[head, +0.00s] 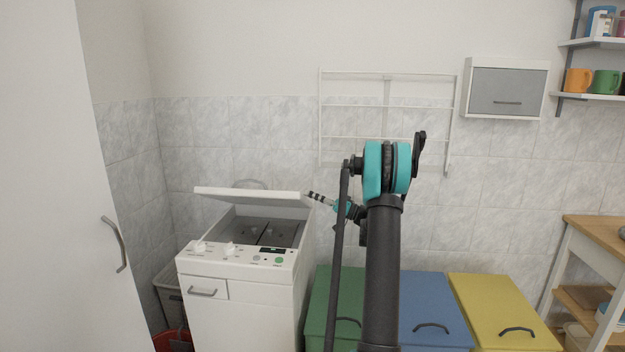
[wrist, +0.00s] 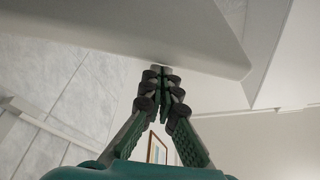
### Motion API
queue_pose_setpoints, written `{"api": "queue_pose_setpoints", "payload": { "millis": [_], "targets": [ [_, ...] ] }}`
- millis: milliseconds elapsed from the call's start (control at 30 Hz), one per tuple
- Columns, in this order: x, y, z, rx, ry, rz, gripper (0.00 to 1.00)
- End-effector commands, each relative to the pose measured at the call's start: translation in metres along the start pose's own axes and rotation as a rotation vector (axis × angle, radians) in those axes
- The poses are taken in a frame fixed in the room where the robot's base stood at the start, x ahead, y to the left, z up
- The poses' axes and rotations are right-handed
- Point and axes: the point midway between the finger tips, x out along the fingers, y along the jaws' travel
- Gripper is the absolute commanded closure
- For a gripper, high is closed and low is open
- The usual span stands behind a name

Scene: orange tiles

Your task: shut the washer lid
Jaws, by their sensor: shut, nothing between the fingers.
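The washer (head: 245,290) is a white top-loader standing at the left in the head view. Its lid (head: 250,196) is raised above the tub opening (head: 262,236) and tilted, with the opening showing beneath it. My gripper (head: 308,194) is shut and empty at the lid's right edge. In the wrist view the lid (wrist: 130,35) spans the top as a pale slab, and my gripper's closed fingertips (wrist: 161,70) are at its edge. I cannot tell whether they touch it.
Green (head: 333,290), blue (head: 430,300) and yellow (head: 495,300) lidded bins stand right of the washer. A white wall rack (head: 390,106) hangs behind my arm. A white cabinet (head: 60,200) stands at the left. A grey basket (head: 170,290) sits beside the washer.

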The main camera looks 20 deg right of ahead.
Motion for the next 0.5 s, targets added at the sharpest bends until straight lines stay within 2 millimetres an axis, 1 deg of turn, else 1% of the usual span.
{"api": "queue_pose_setpoints", "payload": {
  "millis": [33,200,400,500],
  "targets": [
    [-0.005,0.001,0.013,-0.040,0.000,-0.014,1.00],
    [-0.019,0.003,0.053,-0.184,-0.001,-0.065,1.00],
    [-0.032,0.011,0.091,-0.327,0.000,-0.114,1.00],
    [-0.037,0.015,0.106,-0.383,-0.001,-0.134,1.00]
  ]
}}
